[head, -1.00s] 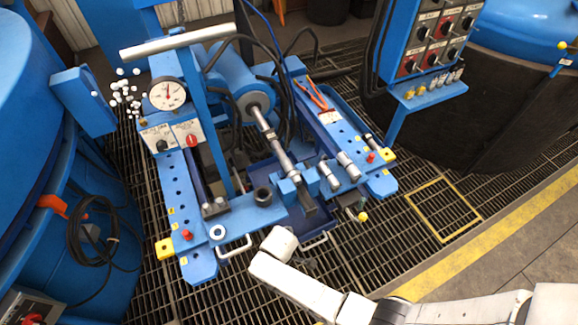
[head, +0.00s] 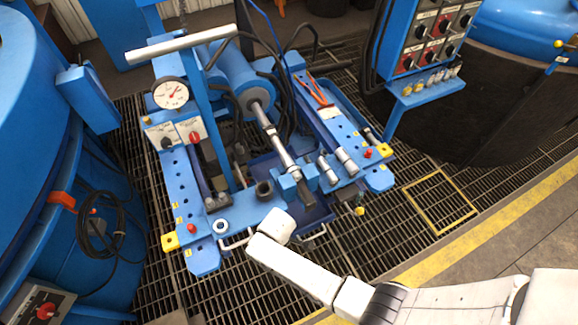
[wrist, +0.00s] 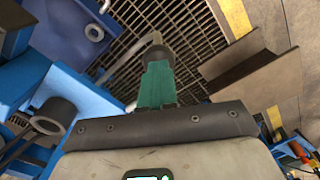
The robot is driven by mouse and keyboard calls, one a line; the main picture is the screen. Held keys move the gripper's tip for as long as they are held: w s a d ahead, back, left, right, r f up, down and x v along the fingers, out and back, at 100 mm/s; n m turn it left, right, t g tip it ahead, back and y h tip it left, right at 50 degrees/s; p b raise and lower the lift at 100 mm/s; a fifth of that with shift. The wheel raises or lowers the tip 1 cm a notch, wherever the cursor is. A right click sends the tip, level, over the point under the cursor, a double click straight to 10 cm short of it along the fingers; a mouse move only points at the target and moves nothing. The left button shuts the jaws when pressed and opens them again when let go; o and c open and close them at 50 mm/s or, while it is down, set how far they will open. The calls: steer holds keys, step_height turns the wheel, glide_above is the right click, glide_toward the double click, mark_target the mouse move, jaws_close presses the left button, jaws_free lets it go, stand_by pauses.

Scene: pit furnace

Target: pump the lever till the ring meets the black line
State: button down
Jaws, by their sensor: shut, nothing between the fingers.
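A blue upright lever (head: 213,115) with a pale grey crossbar (head: 190,42) stands at the left of the blue press. A silver rod (head: 281,152) runs from the blue cylinder (head: 232,80) towards the front block, with pale and dark bands around it. Which band is the ring and which the black line is too small to tell. My gripper is hidden behind my white wrist in the head view. In the wrist view its green fingers (wrist: 157,84) are shut and empty, over the front edge near a pale curved handle (wrist: 120,66).
A round dial gauge (head: 171,94) and a red knob (head: 194,136) sit beside the lever. A dark cup (head: 264,190) and a washer (head: 221,226) stand on the front beam. A control box (head: 432,40) hangs at right. Grating (head: 420,235) lies clear at front right.

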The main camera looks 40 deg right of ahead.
step_height(320, 180, down, 8)
steer(key=s+b, duration=0.1)
steer(key=b, duration=0.4)
steer(key=shift+s+a, duration=0.35)
steer(key=shift+s, duration=0.05)
steer(key=r+p, duration=0.2)
steer(key=r, duration=0.1)
steer(key=w+r+p, duration=0.1)
steer(key=r+p, duration=0.2)
steer(key=r, duration=0.1)
steer(key=w+d+r+p, duration=0.1)
steer(key=r+p, duration=0.2)
steer(key=r, duration=0.1)
steer(key=shift+w, duration=0.25)
steer(key=shift+f, duration=0.15)
steer(key=shift+f, duration=0.1)
step_height(320, 180, down, 11)
steer(key=s+a+b, duration=0.1)
steer(key=s+b, duration=0.1)
steer(key=b, duration=0.6)
steer(key=shift+s, duration=0.3)
steer(key=shift+r, duration=0.25)
